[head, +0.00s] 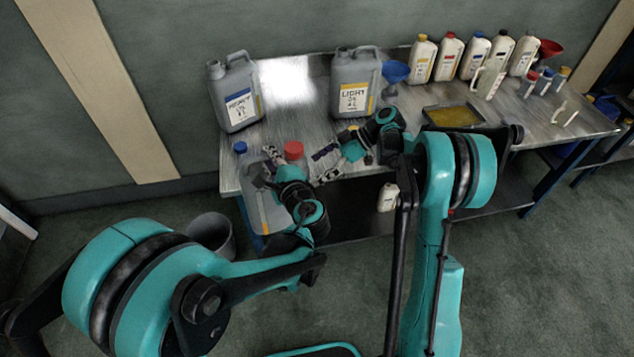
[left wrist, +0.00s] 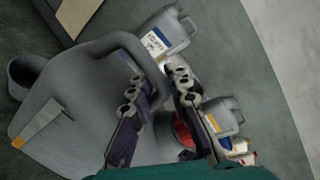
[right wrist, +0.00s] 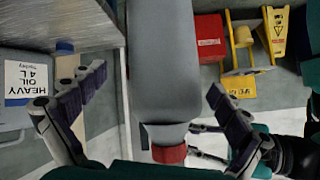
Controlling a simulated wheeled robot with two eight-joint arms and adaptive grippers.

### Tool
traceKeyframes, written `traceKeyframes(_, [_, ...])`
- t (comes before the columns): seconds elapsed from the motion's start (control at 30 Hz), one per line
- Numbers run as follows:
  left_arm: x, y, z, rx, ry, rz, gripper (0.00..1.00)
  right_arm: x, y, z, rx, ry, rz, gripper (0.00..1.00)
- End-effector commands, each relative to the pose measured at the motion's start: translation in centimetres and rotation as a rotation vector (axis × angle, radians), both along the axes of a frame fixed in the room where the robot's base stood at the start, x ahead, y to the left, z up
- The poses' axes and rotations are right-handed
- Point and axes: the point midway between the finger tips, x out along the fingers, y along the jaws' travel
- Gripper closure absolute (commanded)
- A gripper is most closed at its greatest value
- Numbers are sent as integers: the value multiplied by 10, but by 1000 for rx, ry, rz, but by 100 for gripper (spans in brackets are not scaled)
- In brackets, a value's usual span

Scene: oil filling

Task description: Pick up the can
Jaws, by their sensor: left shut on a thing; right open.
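A grey can (head: 263,212) with a red cap (head: 293,150) is at the table's near left corner, partly hidden by my left arm. My left gripper (head: 270,172) is shut on its handle. In the left wrist view the fingers (left wrist: 160,85) close around the handle of the can (left wrist: 85,100). My right gripper (head: 326,163) is open, just right of the can. In the right wrist view its spread fingers (right wrist: 157,85) have the grey can (right wrist: 160,70) and its red cap (right wrist: 168,154) between them. Whether they touch it I cannot tell.
A heavy-oil can (head: 238,98) and a light-oil can (head: 355,85) stand on the metal table (head: 290,85). A blue cap (head: 240,147) shows at the left edge. Several bottles, a blue funnel (head: 396,72) and a tray (head: 484,108) are rightward. A grey bucket (head: 212,236) stands on the floor.

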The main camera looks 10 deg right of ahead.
Motion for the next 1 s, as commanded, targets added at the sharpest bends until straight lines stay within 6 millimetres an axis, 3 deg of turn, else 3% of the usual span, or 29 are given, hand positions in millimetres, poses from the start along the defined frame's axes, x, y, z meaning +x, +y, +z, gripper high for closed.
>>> traceKeyframes(0.1, [0,0,1,3,-2,-1,100,6,-2,-26,85,-84,127,0])
traceKeyframes(0.3, [0,0,1,3,-2,-1,100,6,-4,-56,197,-206,276,0])
traceKeyframes(0.57, [0,0,1,3,-2,-1,100,2,0,-70,245,-261,336,0])
traceKeyframes(1.0, [0,0,1,3,-2,-1,100,-11,71,-100,242,-259,335,0])
